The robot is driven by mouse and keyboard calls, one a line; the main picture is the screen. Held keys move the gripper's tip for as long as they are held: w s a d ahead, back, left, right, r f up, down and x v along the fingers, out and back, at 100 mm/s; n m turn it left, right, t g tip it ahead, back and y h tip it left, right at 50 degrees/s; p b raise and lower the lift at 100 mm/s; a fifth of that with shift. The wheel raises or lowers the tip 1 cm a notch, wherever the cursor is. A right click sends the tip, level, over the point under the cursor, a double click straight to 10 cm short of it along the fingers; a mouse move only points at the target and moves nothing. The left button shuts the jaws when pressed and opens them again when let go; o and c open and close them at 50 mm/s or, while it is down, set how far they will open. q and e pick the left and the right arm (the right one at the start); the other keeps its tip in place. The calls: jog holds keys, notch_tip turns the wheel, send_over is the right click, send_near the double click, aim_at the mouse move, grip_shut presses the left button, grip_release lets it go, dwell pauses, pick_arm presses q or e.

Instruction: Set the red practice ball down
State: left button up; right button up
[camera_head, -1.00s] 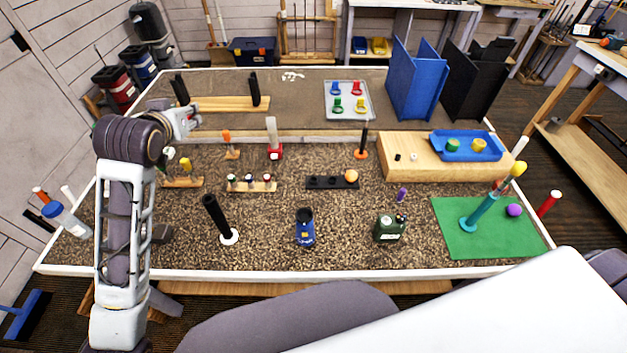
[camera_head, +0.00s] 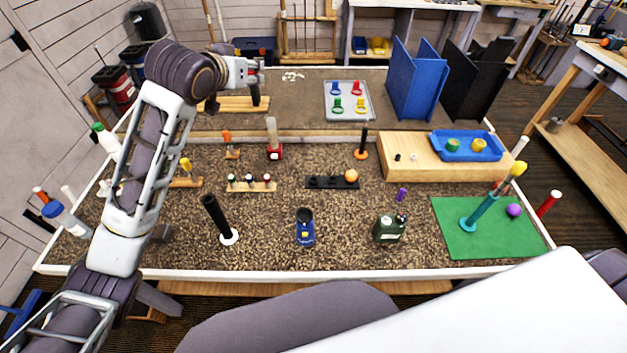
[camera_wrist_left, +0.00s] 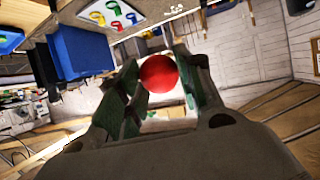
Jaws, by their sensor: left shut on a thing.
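The red practice ball (camera_wrist_left: 158,73) is held between the fingers of my left gripper (camera_wrist_left: 157,62) in the left wrist view. In the head view my left gripper (camera_head: 256,70) is over the back left of the table, near the right black post of a wooden rack (camera_head: 232,103). The ball cannot be made out in the head view. My right gripper is not in view.
A black strip with cups (camera_head: 322,182) has an orange ball (camera_head: 351,176) at its right end. A tray of coloured pieces (camera_head: 347,114) and a blue upright panel (camera_head: 417,85) stand at the back. A green mat (camera_head: 455,240) holds a purple ball (camera_head: 514,210). The front middle has bare room.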

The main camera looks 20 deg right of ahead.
pick_arm(q)
jog(key=d+f+m+g+h, duration=0.2)
jog(key=d+f, duration=0.5)
jog(key=d, duration=0.3)
jog(key=s+d+f+m+h, duration=0.1)
jog(key=d+f, duration=0.1)
jog(key=f, duration=0.8)
jog(key=s+d+f+m+g, duration=0.1)
jog(key=s+d+f, duration=0.1)
jog(key=f, duration=0.8)
jog(key=shift+s+h, duration=0.25)
jog(key=shift+h, duration=0.15)
jog(key=shift+f, duration=0.15)
